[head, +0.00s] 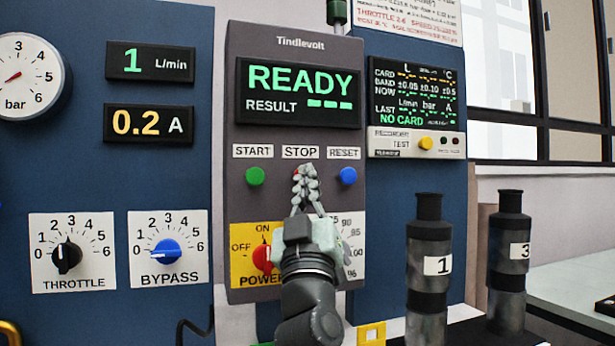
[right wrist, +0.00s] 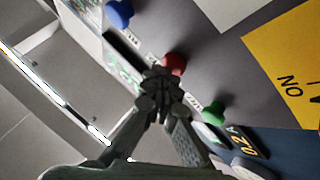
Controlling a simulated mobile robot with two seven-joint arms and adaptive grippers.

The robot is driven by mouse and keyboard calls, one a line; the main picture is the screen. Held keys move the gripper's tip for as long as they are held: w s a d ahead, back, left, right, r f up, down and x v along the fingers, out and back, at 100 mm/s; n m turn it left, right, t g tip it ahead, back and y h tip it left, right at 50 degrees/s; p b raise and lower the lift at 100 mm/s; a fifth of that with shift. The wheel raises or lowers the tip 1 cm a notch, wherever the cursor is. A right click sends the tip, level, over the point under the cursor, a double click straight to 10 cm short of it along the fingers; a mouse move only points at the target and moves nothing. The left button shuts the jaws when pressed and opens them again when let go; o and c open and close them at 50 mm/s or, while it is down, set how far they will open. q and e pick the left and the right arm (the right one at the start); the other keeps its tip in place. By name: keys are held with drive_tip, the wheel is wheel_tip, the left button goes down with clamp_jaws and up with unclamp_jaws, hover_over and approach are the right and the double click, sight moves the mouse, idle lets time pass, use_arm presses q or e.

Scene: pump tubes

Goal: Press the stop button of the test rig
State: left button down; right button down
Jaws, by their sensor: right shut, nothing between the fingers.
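The test rig's grey panel (head: 236,120) carries a STOP label (head: 300,152) between START and RESET. In the head view my right gripper (head: 304,172) is shut and empty, with its fingertips just below the STOP label, hiding the button there. In the right wrist view the red stop button (right wrist: 174,64) shows just beyond the shut fingertips (right wrist: 160,86), which overlap its lower edge. I cannot tell whether they touch it. The rig's display (head: 300,92) reads READY, with green dashes after RESULT. My left gripper is in neither view.
The green start button (head: 255,176) and blue reset button (head: 347,176) flank the fingertips closely. The red power knob (head: 263,258) is beside my right gripper's body. Dark tubes marked 1 (head: 428,285) and 3 (head: 508,265) stand to the right.

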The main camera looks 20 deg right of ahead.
drive_tip(key=shift+w, duration=0.2)
drive_tip(key=shift+f+b, duration=0.2)
drive_tip(key=shift+b, duration=0.1)
drive_tip(key=shift+s+f, duration=0.1)
drive_tip(key=shift+s, duration=0.05)
drive_tip(key=shift+s+d+p, duration=0.1)
drive_tip(key=shift+s+p, duration=0.3)
drive_tip(key=shift+s, duration=2.5)
